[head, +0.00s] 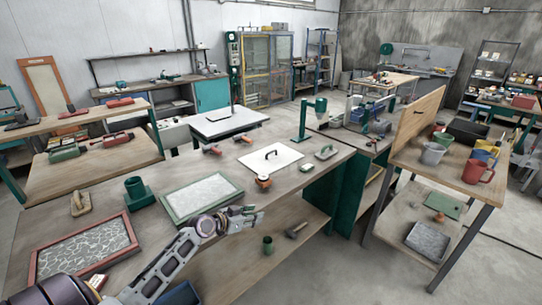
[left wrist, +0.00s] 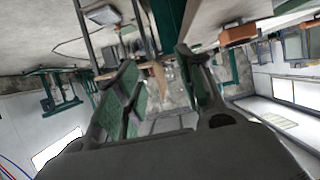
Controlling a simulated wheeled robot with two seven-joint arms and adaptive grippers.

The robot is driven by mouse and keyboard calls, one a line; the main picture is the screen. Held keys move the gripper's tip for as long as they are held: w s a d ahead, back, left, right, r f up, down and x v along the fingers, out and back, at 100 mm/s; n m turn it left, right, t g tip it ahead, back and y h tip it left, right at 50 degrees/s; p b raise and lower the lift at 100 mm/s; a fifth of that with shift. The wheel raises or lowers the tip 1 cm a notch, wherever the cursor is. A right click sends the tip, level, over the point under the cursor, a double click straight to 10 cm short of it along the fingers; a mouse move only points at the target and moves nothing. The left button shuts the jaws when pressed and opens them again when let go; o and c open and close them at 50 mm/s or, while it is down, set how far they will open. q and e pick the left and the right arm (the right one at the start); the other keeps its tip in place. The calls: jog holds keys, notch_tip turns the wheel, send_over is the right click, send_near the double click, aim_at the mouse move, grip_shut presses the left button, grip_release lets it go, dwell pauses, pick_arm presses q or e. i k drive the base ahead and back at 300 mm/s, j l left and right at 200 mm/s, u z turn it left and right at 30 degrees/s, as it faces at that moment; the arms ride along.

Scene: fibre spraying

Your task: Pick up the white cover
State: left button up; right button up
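The white cover (head: 262,161) is a flat white plate with a dark handle (head: 271,154) on top. It lies on the wooden workbench (head: 160,232) in the head view, right of the middle of the bench. My left gripper (head: 252,214) is near the bench's front edge, in front of the cover and apart from it. Its fingers also show in the left wrist view (left wrist: 158,66), spread with nothing between them. I cannot make out the cover for sure in the left wrist view. My right gripper is not in view.
An orange tool (head: 263,182) sits close in front of the cover. A green-framed tray (head: 201,196) and a red-framed tray (head: 84,252) lie to the left. A trowel (head: 327,152) and a green stand (head: 303,122) are to the right.

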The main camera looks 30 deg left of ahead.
aim_at(269, 160)
jog(key=i+j, duration=1.3)
